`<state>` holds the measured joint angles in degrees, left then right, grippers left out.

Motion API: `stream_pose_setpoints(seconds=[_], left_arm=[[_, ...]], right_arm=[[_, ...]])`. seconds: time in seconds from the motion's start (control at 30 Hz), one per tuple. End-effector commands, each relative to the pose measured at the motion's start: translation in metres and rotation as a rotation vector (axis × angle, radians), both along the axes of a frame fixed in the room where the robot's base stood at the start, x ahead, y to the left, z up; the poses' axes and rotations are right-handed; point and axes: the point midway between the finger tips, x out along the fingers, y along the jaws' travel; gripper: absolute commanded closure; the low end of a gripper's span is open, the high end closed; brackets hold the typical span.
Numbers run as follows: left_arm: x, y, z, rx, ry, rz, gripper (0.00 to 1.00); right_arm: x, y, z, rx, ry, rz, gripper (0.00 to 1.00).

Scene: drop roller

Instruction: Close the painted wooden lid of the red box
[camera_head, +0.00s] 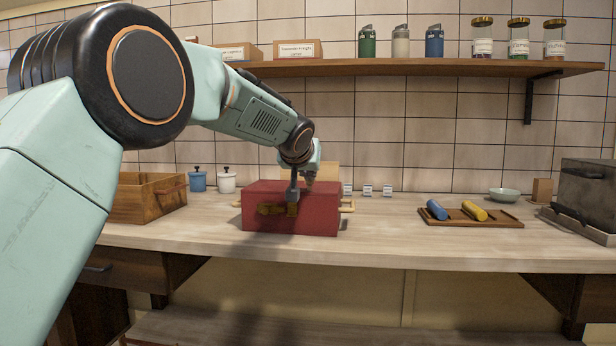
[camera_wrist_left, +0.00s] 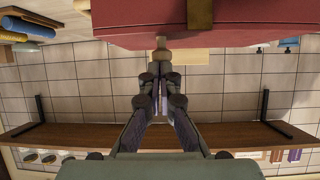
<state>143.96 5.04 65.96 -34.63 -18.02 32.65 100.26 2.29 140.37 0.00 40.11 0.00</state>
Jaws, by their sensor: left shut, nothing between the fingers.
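The red box (camera_head: 322,215) sits on the counter, with a yellowish clasp (camera_head: 270,209) on its front and a pale handle (camera_head: 348,206) at its right side. My left gripper (camera_head: 301,183) is at the top of the box and overlaps its upper edge and front. In the left wrist view its shut fingers (camera_wrist_left: 161,88) are empty and point toward the box's red surface (camera_wrist_left: 120,18). A pale wooden panel (camera_head: 326,173) shows behind the box. I cannot tell whether it is the lid, nor how far the lid stands open. My right gripper is not in view.
An open wooden crate (camera_head: 128,205) stands left of the box. A brown tray (camera_head: 455,220) with a blue and a yellow roller lies to the right, near a grey case (camera_head: 588,190). A wall shelf (camera_head: 440,68) hangs above.

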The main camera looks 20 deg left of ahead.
Motion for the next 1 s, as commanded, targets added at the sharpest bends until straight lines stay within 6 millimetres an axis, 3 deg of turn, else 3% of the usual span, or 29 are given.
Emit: stream_pose_setpoints(seconds=[0.03, 0.3, 0.8, 1.0], left_arm=[[0.0, 0.001, -0.016, -0.002, 0.024, 0.004, 1.0], [0.001, 0.002, -0.029, -0.002, 0.036, 0.006, 1.0], [0.001, 0.001, -0.028, -0.005, 0.036, 0.007, 1.0], [0.001, 0.002, -0.013, -0.005, 0.027, 0.004, 1.0]], right_arm=[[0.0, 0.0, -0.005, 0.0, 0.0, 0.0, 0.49], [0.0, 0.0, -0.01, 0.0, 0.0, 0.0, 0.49], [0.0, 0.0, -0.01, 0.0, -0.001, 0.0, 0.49], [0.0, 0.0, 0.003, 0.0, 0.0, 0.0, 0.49]])
